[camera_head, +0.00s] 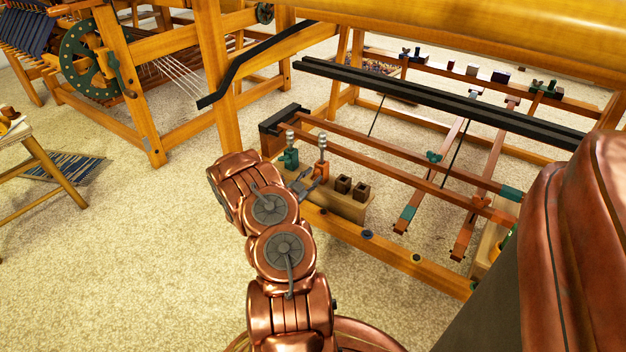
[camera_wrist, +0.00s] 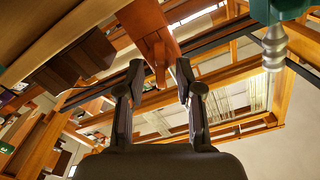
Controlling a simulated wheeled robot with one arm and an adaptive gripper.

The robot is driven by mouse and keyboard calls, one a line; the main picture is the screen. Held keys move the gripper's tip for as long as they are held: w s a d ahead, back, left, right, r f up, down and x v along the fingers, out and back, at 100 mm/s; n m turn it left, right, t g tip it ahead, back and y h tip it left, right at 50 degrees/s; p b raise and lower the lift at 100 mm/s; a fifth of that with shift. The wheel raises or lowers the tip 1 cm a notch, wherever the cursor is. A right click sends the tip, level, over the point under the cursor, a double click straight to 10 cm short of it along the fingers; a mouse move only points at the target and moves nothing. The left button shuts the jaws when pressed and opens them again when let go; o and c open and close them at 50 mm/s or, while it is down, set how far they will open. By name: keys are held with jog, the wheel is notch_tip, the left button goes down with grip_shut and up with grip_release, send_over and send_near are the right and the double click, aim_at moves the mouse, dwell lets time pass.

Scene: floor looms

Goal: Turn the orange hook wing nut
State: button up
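The orange hook (camera_head: 322,171) stands upright on a pale wooden block on the loom's lower frame, with a silver threaded top (camera_head: 322,142). In the wrist view the orange hook (camera_wrist: 149,25) comes in from the top edge. Its narrow lower end lies between the tips of my gripper (camera_wrist: 158,70). The two dark fingers are apart, with a visible gap on each side of the hook; contact is not clear. In the head view my gripper (camera_head: 304,183) is at the hook's left side. The wing nut itself is hard to make out.
A green hook (camera_head: 289,158) stands just left of the orange one, and its silver screw shows in the wrist view (camera_wrist: 273,48). Two brown square pegs (camera_head: 343,184) stand to the right on the block (camera_head: 345,207). Wooden rails (camera_head: 400,165) run close behind.

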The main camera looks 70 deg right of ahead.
jog(key=shift+s+d, duration=0.1)
jog(key=shift+d, duration=0.45)
grip_shut()
jog(key=shift+r, duration=0.1)
